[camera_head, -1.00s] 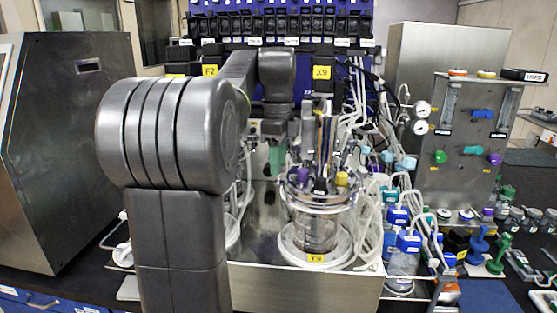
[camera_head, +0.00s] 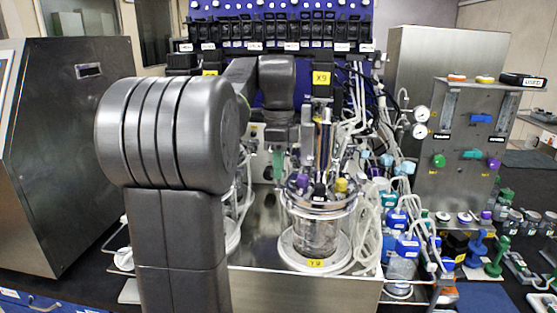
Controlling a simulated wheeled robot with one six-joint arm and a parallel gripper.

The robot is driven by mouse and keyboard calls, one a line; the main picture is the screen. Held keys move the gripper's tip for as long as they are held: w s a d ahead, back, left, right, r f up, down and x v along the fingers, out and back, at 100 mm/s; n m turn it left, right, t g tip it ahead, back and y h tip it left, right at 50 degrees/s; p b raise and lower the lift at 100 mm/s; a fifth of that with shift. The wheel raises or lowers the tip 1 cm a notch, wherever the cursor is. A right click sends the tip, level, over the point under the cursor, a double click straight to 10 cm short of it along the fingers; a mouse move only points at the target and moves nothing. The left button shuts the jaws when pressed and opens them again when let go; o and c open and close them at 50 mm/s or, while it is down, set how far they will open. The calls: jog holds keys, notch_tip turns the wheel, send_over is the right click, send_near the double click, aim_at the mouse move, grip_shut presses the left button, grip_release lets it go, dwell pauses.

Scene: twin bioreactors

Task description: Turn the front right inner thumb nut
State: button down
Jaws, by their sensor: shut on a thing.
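The right glass vessel (camera_head: 316,236) stands upright on a white round base with a yellow label. Its metal head plate (camera_head: 318,207) carries upright metal parts, a purple cap (camera_head: 303,181) and a yellow cap (camera_head: 341,185). My arm reaches over from the left, and my gripper (camera_head: 290,172) points down at the left, inner side of the head plate. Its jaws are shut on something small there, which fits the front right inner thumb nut. The nut is hidden behind the gripper and fittings. A green part (camera_head: 278,165) shows beside my gripper.
White tubing (camera_head: 368,225) and blue-capped bottles (camera_head: 405,255) crowd the vessel's right side. A second vessel (camera_head: 235,222) is mostly hidden behind my arm. A steel panel (camera_head: 455,150) with gauges stands right, a steel cabinet (camera_head: 70,160) left.

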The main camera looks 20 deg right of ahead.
jog(key=n+p, duration=0.3)
jog(key=n, duration=0.1)
jog(key=shift+r+p, duration=0.2)
jog(key=shift+p, duration=0.15)
jog(key=n+p, duration=0.2)
jog(key=n, duration=0.5)
jog(key=shift+f+n, duration=0.2)
jog(key=shift+n, duration=0.2)
jog(key=n, duration=0.4)
jog(key=shift+n, duration=0.3)
jog(key=c, duration=1.3)
grip_release()
jog(key=shift+r, duration=0.1)
